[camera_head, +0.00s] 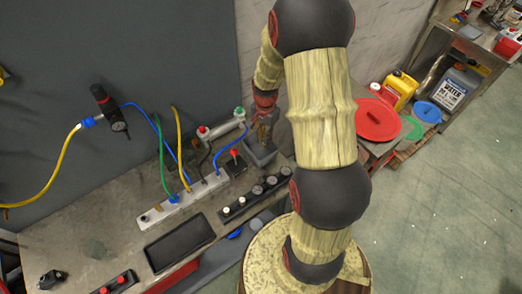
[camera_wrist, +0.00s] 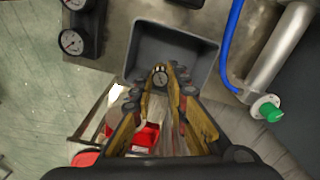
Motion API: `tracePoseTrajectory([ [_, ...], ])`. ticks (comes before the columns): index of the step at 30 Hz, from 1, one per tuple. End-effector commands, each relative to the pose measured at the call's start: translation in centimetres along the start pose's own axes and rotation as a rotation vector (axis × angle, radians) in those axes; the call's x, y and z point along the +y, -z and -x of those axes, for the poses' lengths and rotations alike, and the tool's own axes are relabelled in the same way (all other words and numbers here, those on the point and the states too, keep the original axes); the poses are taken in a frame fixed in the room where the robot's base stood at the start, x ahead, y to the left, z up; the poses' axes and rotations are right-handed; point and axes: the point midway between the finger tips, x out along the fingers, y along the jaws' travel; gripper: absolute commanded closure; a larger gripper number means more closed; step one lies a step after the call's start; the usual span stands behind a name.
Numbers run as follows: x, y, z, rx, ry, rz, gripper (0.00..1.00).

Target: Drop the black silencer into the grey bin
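The grey bin (camera_wrist: 202,62) is open at the top and lies under and just beyond my fingertips in the wrist view. In the head view the bin (camera_head: 262,156) stands at the back right of the bench, beside the wall. My gripper (camera_wrist: 162,76) has its yellow fingers closed in around a small dark round piece, seen end-on with a grey face, which looks like the black silencer (camera_wrist: 160,79). It is held over the near part of the bin. In the head view my gripper (camera_head: 265,112) is above the bin, and the silencer cannot be made out there.
A silver cylinder with a green cap (camera_wrist: 268,108) and a blue hose (camera_wrist: 230,45) are close to the bin's right side in the wrist view. Dark gauges (camera_wrist: 72,40) are at its left. A black rack (camera_head: 255,196) and an empty black tray (camera_head: 180,243) lie on the bench.

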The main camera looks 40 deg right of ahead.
Motion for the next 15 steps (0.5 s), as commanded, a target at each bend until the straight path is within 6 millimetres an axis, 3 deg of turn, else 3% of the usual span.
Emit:
tracePoseTrajectory([
  [10, 0.00, -0.01, 0.00, 0.000, 0.000, 0.000, 0.64],
  [15, 0.01, -0.01, 0.00, 0.000, 0.000, 0.000, 0.64],
])
